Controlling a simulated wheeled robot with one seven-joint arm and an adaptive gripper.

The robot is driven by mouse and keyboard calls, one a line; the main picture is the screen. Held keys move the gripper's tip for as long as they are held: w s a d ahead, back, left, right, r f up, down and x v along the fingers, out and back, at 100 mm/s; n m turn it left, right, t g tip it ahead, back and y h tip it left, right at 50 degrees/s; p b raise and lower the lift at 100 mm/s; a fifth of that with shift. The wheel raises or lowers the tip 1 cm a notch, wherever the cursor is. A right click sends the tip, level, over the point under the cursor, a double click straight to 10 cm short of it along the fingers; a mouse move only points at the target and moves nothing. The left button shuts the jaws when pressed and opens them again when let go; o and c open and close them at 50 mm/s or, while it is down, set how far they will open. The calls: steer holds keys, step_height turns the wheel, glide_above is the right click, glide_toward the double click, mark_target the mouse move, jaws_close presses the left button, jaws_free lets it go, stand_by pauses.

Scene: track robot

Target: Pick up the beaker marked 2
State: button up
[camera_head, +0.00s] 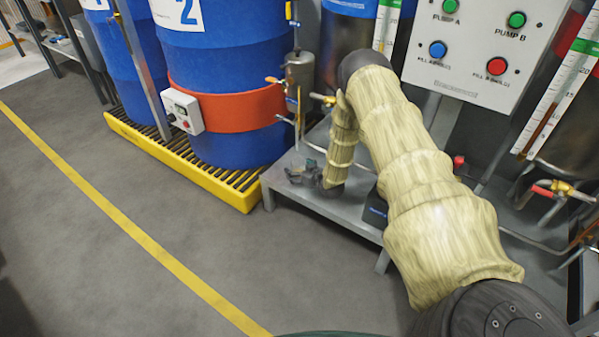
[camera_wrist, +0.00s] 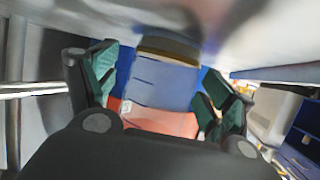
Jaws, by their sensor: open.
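My gripper (camera_head: 303,174) is low over the grey metal stand (camera_head: 352,220), beside the blue drum. In the wrist view its two green-padded fingers (camera_wrist: 160,92) are spread apart. Between them is a paler, see-through shape (camera_wrist: 165,82) with faint lines and a dark, tan-edged curve at its top. It may be a clear beaker, but I cannot read a number on it. The blue drum and its orange band show behind it. In the head view I cannot make out a beaker; my sleeved arm and gripper cover part of the stand.
The drum marked 2 (camera_head: 215,120) stands on a yellow-edged grate (camera_head: 190,172), left of the stand. A small metal pot (camera_head: 300,72) and valves are above my gripper. A pump control panel (camera_head: 478,50) and gauge tubes are at right. The floor at left is clear.

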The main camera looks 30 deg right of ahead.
steer(key=c, duration=1.3)
steer(key=shift+o, duration=0.2)
steer(key=shift+r, duration=0.1)
